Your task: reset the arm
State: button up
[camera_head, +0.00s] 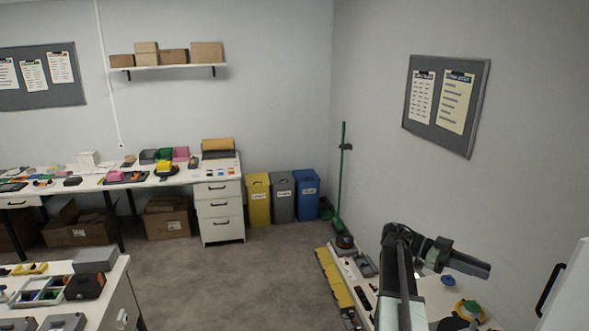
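My arm (400,270) rises from the bottom of the view, right of the middle, with a raised bend at its top. My gripper (478,266) is the dark end that reaches out to the right of that bend. It is above a low bench or table with small items on it. The fingers are small and seen from the side, so I cannot tell whether they are open or shut. Nothing is clearly seen in them.
A bench with small items (345,285) runs beneath my arm. A white panel with a black handle (568,290) is close at the right edge. Yellow (258,203), grey and blue bins stand at the back. The grey floor (240,280) between is clear.

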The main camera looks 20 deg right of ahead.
jog(key=w+a+f+n+t+b, duration=0.5)
jog(key=w+a+f, duration=0.3)
jog(key=a+f, duration=0.45)
jog(key=w+a+f+n+t+b, duration=0.45)
jog(key=w+a+f+n, duration=0.3)
jog(key=a+f, duration=0.5)
jog(key=w+a+f+n+t+y, duration=0.1)
jog(key=a+f+n+t+y, duration=0.1)
jog(key=a+n, duration=0.4)
jog(key=w+a+f+n+t+y+b, duration=0.1)
jog(key=a+f+n+y, duration=0.3)
jog(key=a, duration=0.7)
jog(key=w+a+f+n+t+y, duration=0.1)
jog(key=a+f+n+t+y, duration=0.1)
jog(key=a+f+n, duration=0.4)
jog(key=a+n+t, duration=0.1)
jog(key=a, duration=0.2)
jog(key=shift+a+n+y, duration=0.15)
jog(key=shift+n+y, duration=0.2)
jog(key=shift+y, duration=0.05)
jog(key=shift+s, duration=0.15)
